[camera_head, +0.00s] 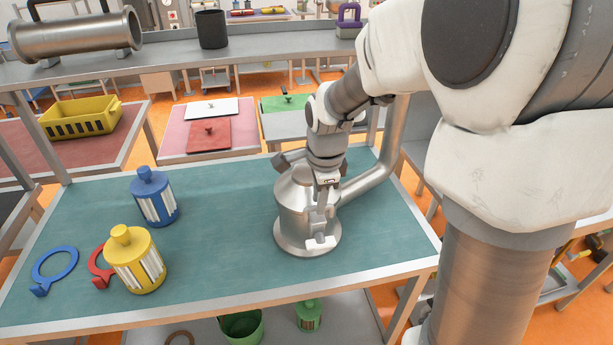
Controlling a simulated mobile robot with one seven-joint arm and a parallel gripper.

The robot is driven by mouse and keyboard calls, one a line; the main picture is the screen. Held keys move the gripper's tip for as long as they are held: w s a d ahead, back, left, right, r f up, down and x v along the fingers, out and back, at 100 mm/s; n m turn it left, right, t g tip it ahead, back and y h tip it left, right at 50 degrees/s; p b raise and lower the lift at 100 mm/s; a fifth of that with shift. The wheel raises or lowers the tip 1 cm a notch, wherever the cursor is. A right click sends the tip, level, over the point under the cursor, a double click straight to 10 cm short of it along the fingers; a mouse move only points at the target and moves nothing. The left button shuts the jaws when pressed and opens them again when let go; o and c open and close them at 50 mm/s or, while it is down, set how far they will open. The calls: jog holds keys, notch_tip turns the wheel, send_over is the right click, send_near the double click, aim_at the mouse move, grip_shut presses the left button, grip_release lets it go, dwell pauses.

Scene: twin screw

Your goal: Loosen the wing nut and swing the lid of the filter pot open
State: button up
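The filter pot (291,222) is a grey metal vessel with a flared base, standing upright on the green bench top right of the middle. Its domed lid (296,188) looks closed. A thick metal pipe (374,182) runs from the pot's right side up and back. My gripper (322,212) reaches down from above at the pot's front right edge, its fingers low against the near side. I cannot make out the wing nut; it is hidden by or blends with the fingers. Whether the fingers are open or shut is too small to tell.
On the bench (228,220) stand a blue filter cartridge (154,197) and a yellow one (134,262). A blue ring (52,266) and a partly covered red ring (98,268) lie at the left. The bench between cartridges and pot is clear. A raised shelf (260,47) crosses behind.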

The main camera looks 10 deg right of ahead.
jog(key=shift+f, duration=0.3)
grip_shut()
jog(key=shift+r, duration=0.1)
dwell(1.2)
